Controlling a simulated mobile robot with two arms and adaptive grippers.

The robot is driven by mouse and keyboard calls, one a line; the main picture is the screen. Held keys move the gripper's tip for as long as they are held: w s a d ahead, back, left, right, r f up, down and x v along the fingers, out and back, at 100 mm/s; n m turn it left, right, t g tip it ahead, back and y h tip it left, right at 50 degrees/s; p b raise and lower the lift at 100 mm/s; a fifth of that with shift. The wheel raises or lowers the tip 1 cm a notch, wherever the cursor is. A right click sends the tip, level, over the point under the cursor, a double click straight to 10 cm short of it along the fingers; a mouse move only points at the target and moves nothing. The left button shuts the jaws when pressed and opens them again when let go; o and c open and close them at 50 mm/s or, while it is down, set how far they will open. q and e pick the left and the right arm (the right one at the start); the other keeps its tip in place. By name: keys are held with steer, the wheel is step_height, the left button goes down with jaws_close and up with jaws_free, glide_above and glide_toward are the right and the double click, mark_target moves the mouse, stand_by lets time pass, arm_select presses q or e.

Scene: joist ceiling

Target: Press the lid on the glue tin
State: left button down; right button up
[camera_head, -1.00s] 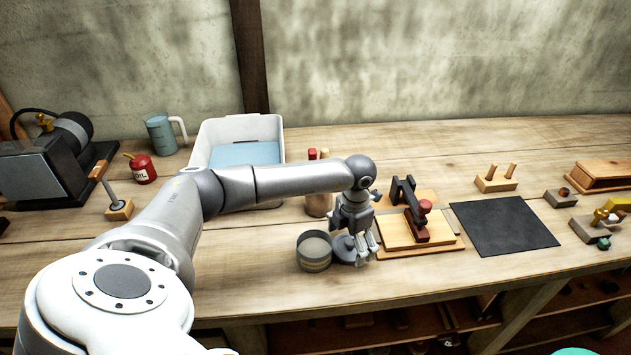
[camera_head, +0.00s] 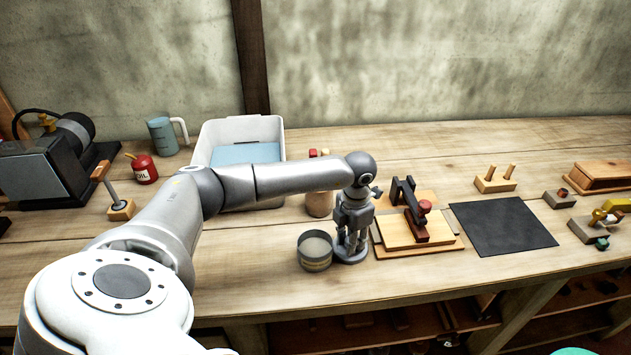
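The glue tin (camera_head: 315,255) stands uncovered on the bench, a short round tin with a dark rim and a pale band; its grey inside shows. The round grey lid (camera_head: 352,258) lies on the bench just right of the tin, partly hidden by my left gripper. My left gripper (camera_head: 351,246) points straight down over the lid, with its fingers apart and a gap showing between them. Whether the fingertips touch the lid cannot be told. My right gripper is not in view.
A wooden board with a dark clamp (camera_head: 413,216) lies close right of the lid, beside a black mat (camera_head: 503,226). A tan cup (camera_head: 319,204) stands behind the tin, near a white bin (camera_head: 207,140). The bench left of the tin is clear.

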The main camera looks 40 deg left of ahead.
arm_select(q)
steer(key=shift+s+f, duration=0.35)
steer(key=shift+f, duration=0.15)
steer(key=shift+w+r+p, duration=0.2)
steer(key=shift+r+p, duration=0.45)
steer(key=shift+r, duration=0.1)
steer(key=shift+w+r+p, duration=0.1)
steer(key=shift+r+p, duration=0.4)
steer(key=shift+r, duration=0.6)
steer(key=shift+r, duration=0.1)
steer(key=shift+r+p, duration=1.5)
steer(key=shift+r, duration=0.95)
